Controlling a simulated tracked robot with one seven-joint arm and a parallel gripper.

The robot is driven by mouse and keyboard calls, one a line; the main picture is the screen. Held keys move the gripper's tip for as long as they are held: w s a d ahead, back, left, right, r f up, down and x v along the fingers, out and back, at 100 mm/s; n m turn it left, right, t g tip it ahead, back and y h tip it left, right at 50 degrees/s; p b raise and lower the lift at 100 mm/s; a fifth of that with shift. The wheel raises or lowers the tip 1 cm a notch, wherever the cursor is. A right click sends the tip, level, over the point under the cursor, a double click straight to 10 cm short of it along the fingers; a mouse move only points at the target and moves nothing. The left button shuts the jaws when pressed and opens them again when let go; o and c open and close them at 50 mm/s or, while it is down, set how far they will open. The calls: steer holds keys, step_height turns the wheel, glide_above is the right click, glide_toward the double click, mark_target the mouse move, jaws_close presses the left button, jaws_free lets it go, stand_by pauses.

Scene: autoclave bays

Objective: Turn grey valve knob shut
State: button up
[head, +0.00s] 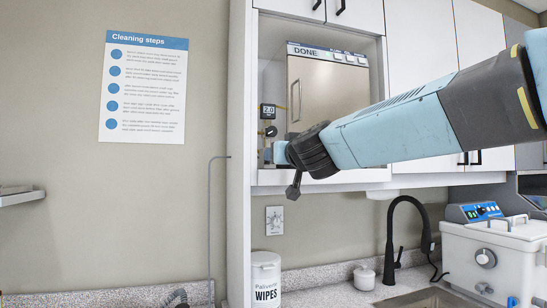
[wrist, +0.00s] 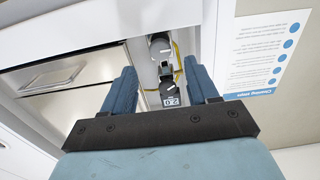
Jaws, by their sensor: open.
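In the wrist view, which shows the scene upside down, the grey valve knob (wrist: 159,47) is a round knob with a white line mark. It lies beyond and between the fingertips, apart from them. A darker knob (wrist: 166,72) sits beside it, closer to the digital gauge (wrist: 170,99) reading 2.0. My gripper (wrist: 161,66) is open and empty, one blue finger on each side of this column. In the head view my gripper (head: 278,153) is just below the gauge (head: 268,111) and the black knob (head: 271,131). The grey knob is hidden there by my gripper.
The steel autoclave (head: 325,95) showing DONE stands in a white cabinet bay, right of the knobs. The cabinet's side panel (head: 240,140) is close on the left. A yellow tube (wrist: 178,55) runs beside the knobs. A wipes tub (head: 266,280) and black faucet (head: 392,240) stand below.

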steer(key=shift+x, duration=3.15)
steer(key=shift+c, duration=0.3)
steer(key=shift+a, duration=0.1)
steer(key=c, duration=0.9)
steer(key=shift+c, duration=0.3)
steer(key=m, duration=0.5)
steer(key=shift+d+f+m, duration=0.1)
steer(key=shift+d+m, duration=0.1)
steer(key=shift+m, duration=0.1)
steer(key=m, duration=0.4)
steer(key=shift+f+m, duration=0.1)
steer(key=shift+m, duration=0.2)
